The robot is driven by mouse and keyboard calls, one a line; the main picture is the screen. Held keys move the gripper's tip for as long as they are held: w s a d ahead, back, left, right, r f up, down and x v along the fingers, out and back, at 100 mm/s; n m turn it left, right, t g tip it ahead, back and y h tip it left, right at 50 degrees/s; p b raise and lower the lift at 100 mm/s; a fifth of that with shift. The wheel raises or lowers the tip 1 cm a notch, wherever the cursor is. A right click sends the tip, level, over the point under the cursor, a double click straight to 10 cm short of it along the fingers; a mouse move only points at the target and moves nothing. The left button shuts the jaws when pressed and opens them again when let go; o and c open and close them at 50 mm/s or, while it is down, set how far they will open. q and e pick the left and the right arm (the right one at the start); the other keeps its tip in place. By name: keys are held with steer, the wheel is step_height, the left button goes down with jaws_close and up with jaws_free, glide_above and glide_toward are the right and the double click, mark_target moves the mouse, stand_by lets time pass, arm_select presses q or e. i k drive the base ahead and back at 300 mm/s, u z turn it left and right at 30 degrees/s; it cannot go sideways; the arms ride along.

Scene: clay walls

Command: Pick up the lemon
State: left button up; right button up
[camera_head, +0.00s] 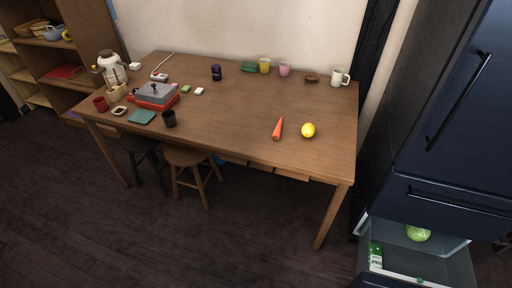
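A yellow lemon (308,130) lies on the right part of the wooden table (240,110), near its front edge. An orange carrot (278,128) lies just left of it, apart from it. Nothing covers the lemon. Neither of my grippers shows in the head view.
A dark fridge (450,120) stands right of the table, its lower drawer (440,262) open with a green cabbage (418,233) and a green bottle (375,256). Two stools, one wooden (187,160), stand at the front. Cups line the table's back. The table around the lemon is mostly clear.

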mark_target(308, 130)
steer(key=u, duration=1.25)
steer(key=i, duration=1.85)
steer(key=z, duration=1.05)
steer(key=i, duration=0.75)
steer(key=z, duration=0.85)
